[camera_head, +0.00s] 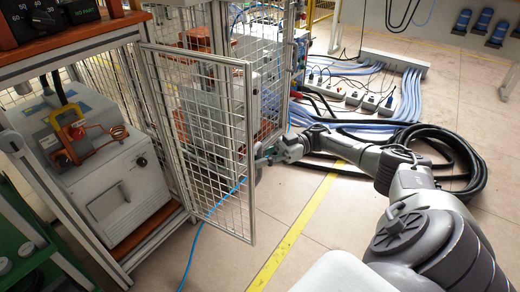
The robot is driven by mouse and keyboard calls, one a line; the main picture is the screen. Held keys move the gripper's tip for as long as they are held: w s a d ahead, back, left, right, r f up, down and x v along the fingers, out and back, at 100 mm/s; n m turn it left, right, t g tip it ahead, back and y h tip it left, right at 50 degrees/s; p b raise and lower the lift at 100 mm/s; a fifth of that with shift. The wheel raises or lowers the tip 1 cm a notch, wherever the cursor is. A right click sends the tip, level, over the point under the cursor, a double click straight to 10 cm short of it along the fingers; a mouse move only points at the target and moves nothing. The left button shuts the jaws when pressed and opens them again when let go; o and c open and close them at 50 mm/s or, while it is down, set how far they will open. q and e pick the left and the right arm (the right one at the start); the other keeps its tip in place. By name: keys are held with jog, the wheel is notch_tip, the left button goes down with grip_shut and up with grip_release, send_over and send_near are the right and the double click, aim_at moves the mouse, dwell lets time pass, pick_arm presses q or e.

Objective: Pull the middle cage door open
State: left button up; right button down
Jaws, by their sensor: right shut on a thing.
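The middle cage door (203,132) is a metal-framed wire mesh panel left of the picture's centre. Its right upright edge (249,190) stands out from the cage frame behind it, so the door appears partly open. My right gripper (264,160) is at this edge, about halfway up, with its arm reaching in from the lower right. It is shut on the door's edge or handle; the fingers are small, and the exact part held is hard to make out. My left gripper is out of view.
A white induction heater unit (105,180) stands in a frame at the left. Blue and black cables (405,105) and power strips (355,95) lie on the floor at the back right. A yellow floor line (290,237) runs over clear floor right of the door.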

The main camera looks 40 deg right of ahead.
jog(key=shift+d, duration=0.1)
dwell(0.3)
jog(key=c, duration=1.1)
grip_release()
jog(key=shift+c, duration=0.2)
jog(key=shift+d, duration=0.1)
jog(key=v, duration=0.7)
jog(key=shift+d, duration=0.15)
jog(key=shift+s, duration=0.15)
